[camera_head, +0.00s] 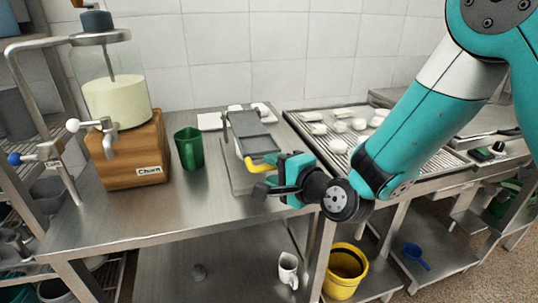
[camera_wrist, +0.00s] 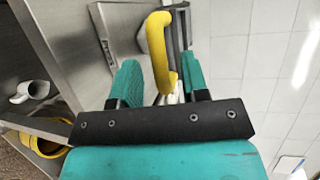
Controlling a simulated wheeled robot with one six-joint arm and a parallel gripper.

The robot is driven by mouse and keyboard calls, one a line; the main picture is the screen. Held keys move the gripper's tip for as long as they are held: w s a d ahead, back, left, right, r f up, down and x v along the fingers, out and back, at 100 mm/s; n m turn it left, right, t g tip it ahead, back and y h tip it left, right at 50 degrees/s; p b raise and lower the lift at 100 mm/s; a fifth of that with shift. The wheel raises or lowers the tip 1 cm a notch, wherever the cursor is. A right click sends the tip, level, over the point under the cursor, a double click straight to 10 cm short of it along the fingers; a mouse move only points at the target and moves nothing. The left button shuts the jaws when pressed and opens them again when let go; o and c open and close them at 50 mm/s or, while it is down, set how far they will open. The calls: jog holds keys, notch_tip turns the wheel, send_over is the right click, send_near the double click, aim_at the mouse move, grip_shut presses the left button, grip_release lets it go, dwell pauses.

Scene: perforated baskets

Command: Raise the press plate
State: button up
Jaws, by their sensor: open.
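The press stands on the steel table, with its grey press plate (camera_head: 250,130) over a pale block and a flat metal base (camera_head: 237,178). A yellow handle (camera_head: 262,162) is at the plate's near end. My gripper (camera_head: 278,172) is at this handle, coming from the right. In the wrist view, the yellow handle (camera_wrist: 160,52) shows between the two teal fingers of my gripper (camera_wrist: 160,66). The fingers are apart, with gaps on both sides of the handle. The far part of the plate is out of the wrist view.
A green cup (camera_head: 189,148) and a wooden churn (camera_head: 135,150) stand left of the press. A ridged tray (camera_head: 390,155) with several white pieces is at the right. A yellow bucket (camera_head: 345,270) is below.

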jog(key=shift+x, duration=1.2)
grip_shut()
